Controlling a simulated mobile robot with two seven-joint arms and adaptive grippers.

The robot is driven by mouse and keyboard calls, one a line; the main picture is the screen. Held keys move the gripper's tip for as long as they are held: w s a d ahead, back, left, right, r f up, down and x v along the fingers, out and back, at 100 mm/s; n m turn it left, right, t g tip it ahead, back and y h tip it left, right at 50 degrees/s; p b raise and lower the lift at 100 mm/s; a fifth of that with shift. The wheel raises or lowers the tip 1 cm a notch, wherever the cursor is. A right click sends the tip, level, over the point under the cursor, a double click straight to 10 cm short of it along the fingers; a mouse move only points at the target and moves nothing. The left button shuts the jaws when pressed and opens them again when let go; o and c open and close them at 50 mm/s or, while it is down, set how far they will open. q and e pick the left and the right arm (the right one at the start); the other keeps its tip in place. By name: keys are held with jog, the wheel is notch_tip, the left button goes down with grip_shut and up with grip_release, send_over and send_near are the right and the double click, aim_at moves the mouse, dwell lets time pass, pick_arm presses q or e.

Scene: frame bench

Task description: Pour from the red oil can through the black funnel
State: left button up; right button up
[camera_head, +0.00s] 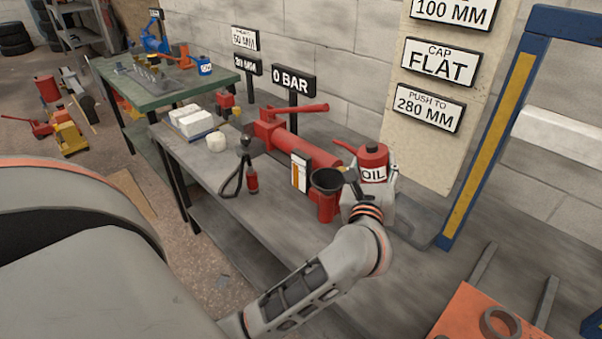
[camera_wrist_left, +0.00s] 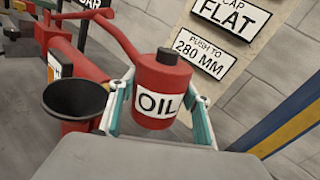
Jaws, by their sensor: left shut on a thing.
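The red oil can (camera_head: 373,157) has a dark cap and a white OIL label. My left gripper (camera_head: 371,177) is shut on it, with one finger on each side of the can, and the can looks about upright. The can also fills the middle of the left wrist view (camera_wrist_left: 158,82), between the two fingers (camera_wrist_left: 160,105). The black funnel (camera_head: 327,179) sits at the top of a red cylinder, just left of the can and apart from it. Its wide dark mouth faces up in the left wrist view (camera_wrist_left: 75,99). My right gripper is not in view.
The red press pump (camera_head: 310,144) with its long handle lies behind the funnel on the grey bench (camera_head: 285,205). A 0 BAR sign (camera_head: 293,80) stands behind. A blue and yellow frame (camera_head: 490,130) rises on the right. An orange block (camera_head: 475,315) lies front right.

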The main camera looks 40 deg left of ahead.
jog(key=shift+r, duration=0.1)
pick_arm(q)
jog(key=shift+s+a+f+m+p, duration=0.15)
jog(key=shift+a+f+m+p, duration=0.25)
jog(key=shift+m, duration=0.3)
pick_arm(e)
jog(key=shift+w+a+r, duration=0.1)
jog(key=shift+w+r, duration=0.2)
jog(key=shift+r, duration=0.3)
pick_arm(q)
jog(key=shift+f, duration=0.15)
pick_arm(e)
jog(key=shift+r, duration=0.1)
pick_arm(q)
jog(key=shift+s+a+f+m+p, duration=0.15)
jog(key=shift+a+f+m+p, duration=0.2)
jog(key=shift+m, duration=0.35)
jog(key=shift+d+f, duration=0.1)
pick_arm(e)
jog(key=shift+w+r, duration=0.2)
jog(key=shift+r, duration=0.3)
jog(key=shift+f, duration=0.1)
